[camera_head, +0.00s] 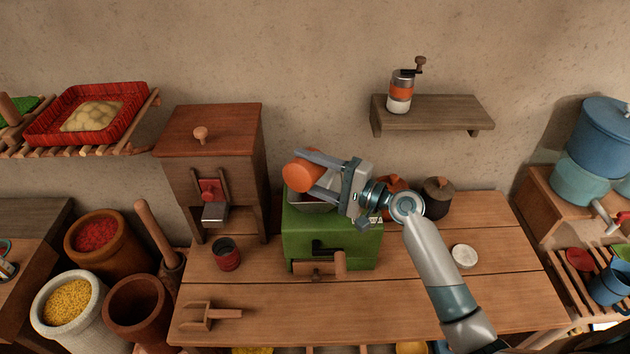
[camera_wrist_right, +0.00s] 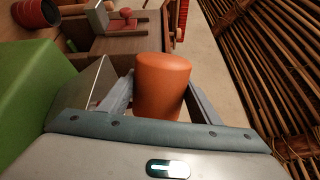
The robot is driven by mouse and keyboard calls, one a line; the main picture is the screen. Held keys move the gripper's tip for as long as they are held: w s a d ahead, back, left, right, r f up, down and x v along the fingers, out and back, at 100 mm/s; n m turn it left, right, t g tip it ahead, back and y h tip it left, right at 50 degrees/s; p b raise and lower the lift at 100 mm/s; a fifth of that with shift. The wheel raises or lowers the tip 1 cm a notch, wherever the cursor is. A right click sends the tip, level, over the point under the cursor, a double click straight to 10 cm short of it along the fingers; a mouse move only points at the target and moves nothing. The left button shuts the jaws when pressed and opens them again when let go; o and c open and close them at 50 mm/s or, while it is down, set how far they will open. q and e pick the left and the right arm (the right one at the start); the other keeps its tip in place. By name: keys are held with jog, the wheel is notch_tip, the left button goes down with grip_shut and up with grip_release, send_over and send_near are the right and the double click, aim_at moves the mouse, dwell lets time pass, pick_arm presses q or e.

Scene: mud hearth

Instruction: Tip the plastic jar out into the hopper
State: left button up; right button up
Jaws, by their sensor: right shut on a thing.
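My right gripper (camera_head: 325,178) is shut on an orange plastic jar (camera_head: 301,171). The jar also stands between the two fingers in the right wrist view (camera_wrist_right: 162,86). In the head view the jar is tilted well over, above the green grinder box (camera_head: 330,241). The grey metal hopper (camera_head: 309,206) on top of the box is just below the jar and partly hidden by the gripper. The hopper also shows at the left in the wrist view (camera_wrist_right: 92,84). I cannot see the jar's mouth or any contents falling. My left gripper is not in view.
A tall wooden cabinet (camera_head: 225,150) stands left of the green box, with a dark red cup (camera_head: 227,255) in front. A dark lidded pot (camera_head: 437,197) stands behind my right arm. A white round dish (camera_head: 464,256) lies on the right. The table's front middle (camera_head: 350,315) is clear.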

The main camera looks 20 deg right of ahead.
jog(key=shift+w+d+r+m+p, duration=0.15)
jog(key=shift+r+m+p, duration=0.05)
jog(key=shift+m+p, duration=0.45)
dwell(0.4)
jog(key=shift+w+d+f+m, duration=0.25)
jog(key=shift+f+m, duration=0.15)
jog(key=shift+m, duration=0.15)
dwell(0.6)
jog(key=n+b, duration=0.1)
jog(key=n, duration=0.1)
jog(key=s+a+n+b, duration=0.1)
jog(key=shift+s+a+r+n+b, duration=0.1)
jog(key=shift+r+n+b, duration=0.1)
jog(key=shift+n+b, duration=0.2)
jog(key=shift+r, duration=0.15)
